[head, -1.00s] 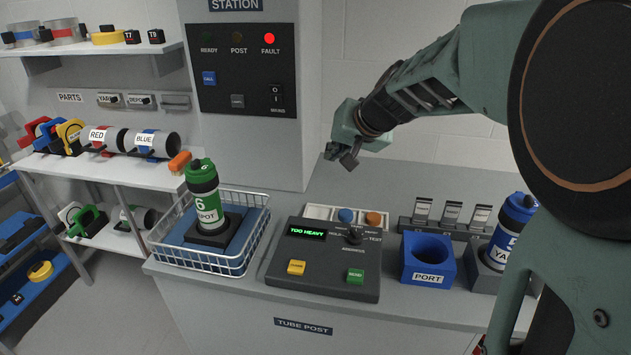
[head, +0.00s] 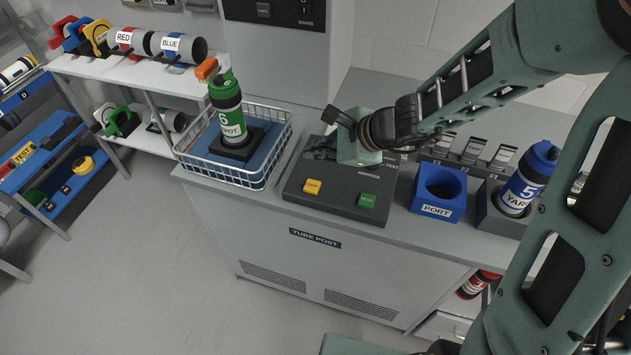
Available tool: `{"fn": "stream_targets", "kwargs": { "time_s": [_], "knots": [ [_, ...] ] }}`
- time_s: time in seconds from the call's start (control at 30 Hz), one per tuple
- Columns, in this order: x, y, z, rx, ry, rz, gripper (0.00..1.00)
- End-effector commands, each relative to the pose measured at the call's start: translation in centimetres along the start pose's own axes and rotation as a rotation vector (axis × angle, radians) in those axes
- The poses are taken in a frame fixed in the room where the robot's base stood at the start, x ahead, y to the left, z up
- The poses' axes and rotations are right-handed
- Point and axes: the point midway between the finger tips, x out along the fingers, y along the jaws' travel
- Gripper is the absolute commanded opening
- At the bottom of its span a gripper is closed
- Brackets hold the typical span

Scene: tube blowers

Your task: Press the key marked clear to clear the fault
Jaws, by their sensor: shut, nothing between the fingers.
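The dark control panel (head: 338,208) lies on the counter. A yellow key (head: 312,187) sits at its front left and a green key (head: 367,201) at its front right. Their lettering is too small to read surely, so I cannot tell which is marked clear. My gripper (head: 338,119) is shut and empty. It hangs over the back part of the panel, beyond both keys and apart from them. My gripper and wrist hide much of the panel's back, and its display cannot be read.
A wire basket (head: 186,161) with a green-topped tube (head: 230,115) stands left of the panel. A blue port block (head: 428,208) and a blue-topped tube (head: 525,181) in a grey holder stand to the right. The counter's front edge is just before the panel.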

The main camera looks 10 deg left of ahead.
Motion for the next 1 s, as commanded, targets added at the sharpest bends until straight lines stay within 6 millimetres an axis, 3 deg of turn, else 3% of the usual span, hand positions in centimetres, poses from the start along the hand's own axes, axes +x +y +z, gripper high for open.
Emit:
{"fn": "stream_targets", "kwargs": {
  "time_s": [0.37, 1.0],
  "knots": [
    [0.7, 0.5, -0.6, -0.003, 0.001, 0.0, 0.0],
    [6.0, 4.3, -4.4, -0.006, 0.001, -0.001, 0.0]
  ]
}}
